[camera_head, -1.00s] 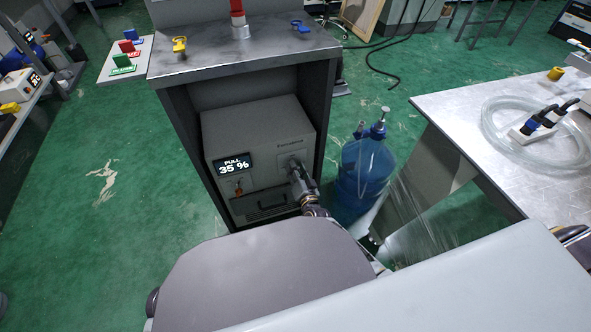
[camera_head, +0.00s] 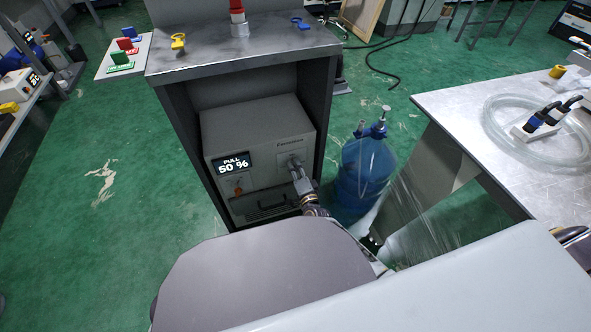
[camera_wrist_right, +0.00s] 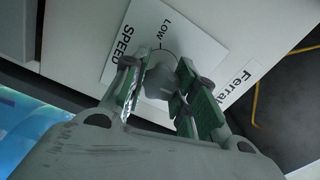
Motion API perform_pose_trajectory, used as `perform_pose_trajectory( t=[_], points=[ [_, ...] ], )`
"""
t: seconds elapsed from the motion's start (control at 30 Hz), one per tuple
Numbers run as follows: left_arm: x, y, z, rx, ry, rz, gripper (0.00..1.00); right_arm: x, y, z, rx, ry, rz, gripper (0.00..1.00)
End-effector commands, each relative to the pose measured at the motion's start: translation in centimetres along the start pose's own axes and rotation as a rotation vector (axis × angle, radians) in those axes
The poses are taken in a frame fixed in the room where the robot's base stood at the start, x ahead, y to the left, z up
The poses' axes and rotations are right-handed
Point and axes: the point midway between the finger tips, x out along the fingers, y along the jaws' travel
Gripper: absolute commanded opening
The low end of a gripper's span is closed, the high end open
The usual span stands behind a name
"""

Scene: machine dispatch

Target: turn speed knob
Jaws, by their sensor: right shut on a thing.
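The grey machine (camera_head: 258,125) stands in the lower bay of a dark cabinet. Its display (camera_head: 233,164) reads "PULL 50 %". The speed knob (camera_wrist_right: 160,78) is a grey knob on a white label plate (camera_wrist_right: 128,50) marked "SPEED" and "LOW". My right gripper (camera_wrist_right: 163,88) has its green-padded fingers on either side of the knob and is shut on it. In the head view my right gripper (camera_head: 298,172) reaches the machine's front at the upper right and mostly covers the knob.
A blue water bottle (camera_head: 364,172) stands on the floor right of the cabinet (camera_head: 318,120). A metal table (camera_head: 470,105) with a coiled clear hose (camera_head: 500,118) is at the right. Yellow (camera_head: 178,41) and blue (camera_head: 300,23) pieces lie on the cabinet top.

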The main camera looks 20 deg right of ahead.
Motion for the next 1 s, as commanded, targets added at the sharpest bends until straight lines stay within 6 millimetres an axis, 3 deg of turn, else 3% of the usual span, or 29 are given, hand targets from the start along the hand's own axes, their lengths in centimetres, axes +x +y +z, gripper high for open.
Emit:
perform_pose_trajectory(
  t=[0.43, 0.47, 0.63, 1.0],
  points=[
    [0.16, -0.12, 0.46, 0.0, -0.008, -0.001, 0.55, -0.07, 0.14, -0.03, 0.015, 0.0, 0.003, 0.04],
    [0.16, -0.13, 0.47, 0.0, -0.009, -0.001, 0.55, -0.07, 0.14, -0.03, 0.015, 0.0, 0.003, 0.29],
    [0.12, -0.17, 0.47, 0.002, -0.009, -0.001, 0.55, -0.05, 0.11, -0.02, 0.014, 0.0, 0.002, 0.51],
    [0.06, 0.01, 0.56, 0.002, -0.011, 0.001, 0.55, -0.07, 0.03, -0.01, 0.014, 0.0, 0.001, 0.51]
  ],
)
